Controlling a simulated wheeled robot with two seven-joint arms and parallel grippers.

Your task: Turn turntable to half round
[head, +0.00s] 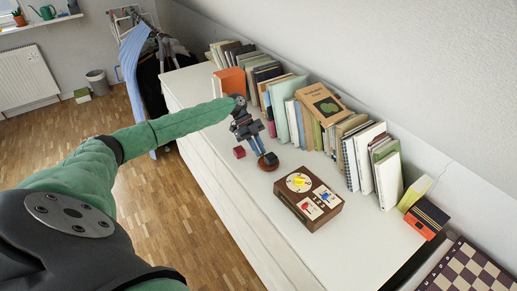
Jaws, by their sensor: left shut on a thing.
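A dark wooden box (320,205) lies on the white cabinet top. It has a round white dial with a yellow centre (299,182), the part that looks most like a turntable, and small red and blue pieces on pale squares. My left gripper (259,148) reaches in over the cabinet, to the upper left of the box and apart from it. It is shut, pointing down at a small dark brown round piece (268,162); the contact is small and partly hidden by the fingers. A small red block (239,152) sits just left of the fingers. My right gripper is out of view.
A row of books (300,110) stands along the wall behind the gripper. A yellow item and an orange-black box (427,218) stand at the right, near a checkered board (470,272). The white cabinet top (375,240) is clear around the wooden box's front and right.

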